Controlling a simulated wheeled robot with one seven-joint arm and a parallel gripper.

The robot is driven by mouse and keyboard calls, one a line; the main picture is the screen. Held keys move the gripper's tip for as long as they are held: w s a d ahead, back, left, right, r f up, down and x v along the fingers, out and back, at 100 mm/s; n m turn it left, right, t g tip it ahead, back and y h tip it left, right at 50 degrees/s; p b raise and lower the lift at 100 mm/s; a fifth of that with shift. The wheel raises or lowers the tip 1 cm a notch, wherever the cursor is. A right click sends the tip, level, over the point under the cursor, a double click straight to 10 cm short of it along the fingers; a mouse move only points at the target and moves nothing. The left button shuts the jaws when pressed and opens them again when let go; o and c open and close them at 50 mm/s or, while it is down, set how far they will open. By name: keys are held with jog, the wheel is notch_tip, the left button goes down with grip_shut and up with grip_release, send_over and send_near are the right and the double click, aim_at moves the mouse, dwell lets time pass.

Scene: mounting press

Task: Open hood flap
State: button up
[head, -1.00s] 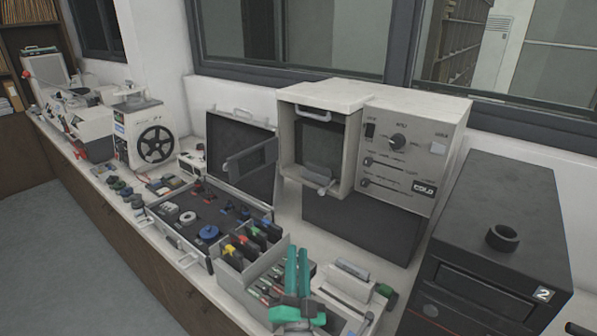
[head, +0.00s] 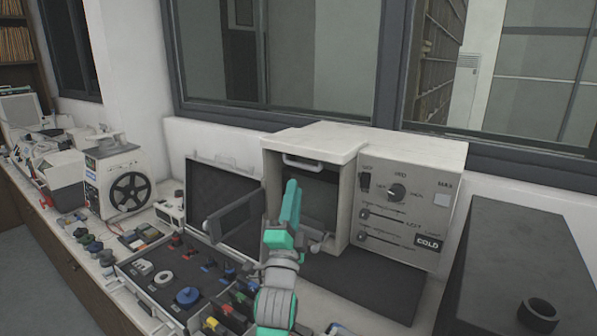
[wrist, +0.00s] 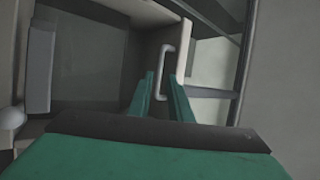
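The hood flap (head: 318,143) is the pale top front of the white press (head: 405,210). A white bar handle (head: 303,162) sits on its front edge, above the dark chamber opening; the flap looks lowered. My gripper (head: 291,190) is in front of the opening, its teal fingers pointing up just below and left of the handle. In the wrist view the handle (wrist: 166,68) shows beyond and between the tips of my gripper (wrist: 162,78), whose fingers are apart. Contact with the handle cannot be told.
A dark grey panel (head: 235,216) sticks out left of the opening. An open case (head: 165,275) with small parts lies at the lower left. A dark unit (head: 520,250) stands at the right. Windows are behind the press.

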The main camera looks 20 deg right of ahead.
aim_at(313, 151)
jog(key=x, duration=0.7)
jog(key=shift+w+d+r, duration=0.2)
grip_shut()
